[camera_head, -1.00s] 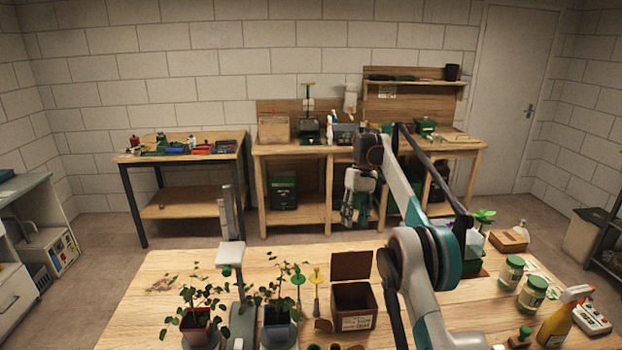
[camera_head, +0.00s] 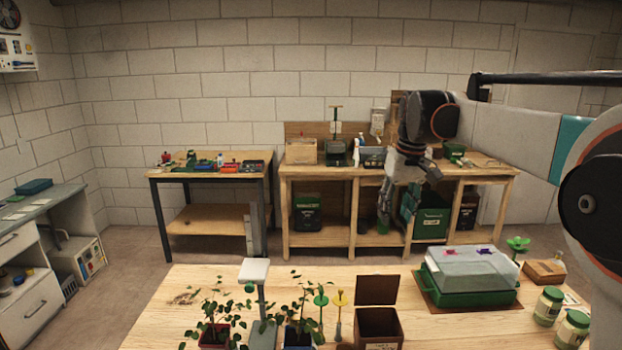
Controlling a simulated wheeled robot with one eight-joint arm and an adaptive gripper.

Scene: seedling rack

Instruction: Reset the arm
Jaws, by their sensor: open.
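My gripper (camera_head: 405,205) hangs from the end of my arm, fingers pointing down, right of the middle of the picture. It shows in front of the far wooden bench (camera_head: 300,178), above and beyond the back edge of the near table (camera_head: 240,290). Its jaws are open and I see nothing held in them. My arm reaches in from the right edge, its large joint close to the camera, and hides part of the door and the right end of the wall.
The near table holds potted plants (camera_head: 215,335), an open brown box (camera_head: 378,325), a green tray with a clear lid (camera_head: 468,300) and jars (camera_head: 548,305). A dark-legged bench (camera_head: 210,178) stands back left, a grey cabinet (camera_head: 25,250) at far left. Floor between is clear.

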